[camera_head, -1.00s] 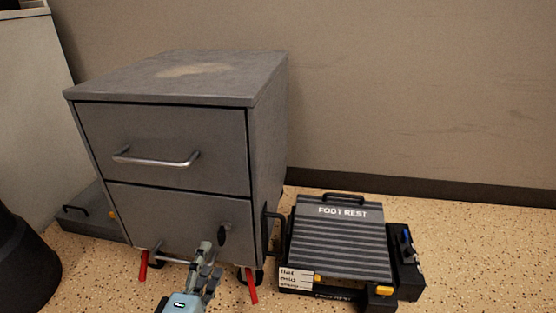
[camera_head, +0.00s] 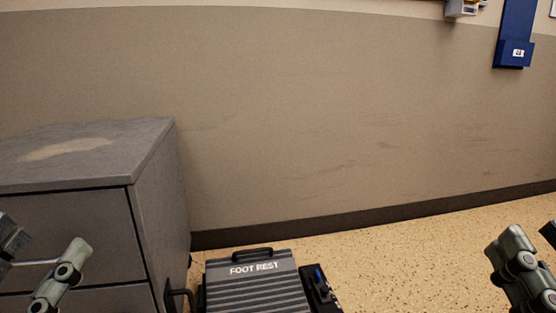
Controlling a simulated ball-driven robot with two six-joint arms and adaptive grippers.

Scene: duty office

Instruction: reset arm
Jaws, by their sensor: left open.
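My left gripper (camera_head: 46,243) is at the lower left edge of the head view, in front of the grey drawer cabinet (camera_head: 85,225). Its two fingers are apart with nothing between them; part of the cabinet's bar handle shows behind the gap. My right gripper (camera_head: 534,234) is at the lower right edge, over the floor. Its fingers look apart and empty, though one is cut off by the picture edge. The rest of both arms is out of view.
A grey foot rest (camera_head: 252,288) with a black handle lies on the floor beside the cabinet. The beige wall (camera_head: 320,120) stands behind. A blue holder (camera_head: 513,45) hangs at the upper right.

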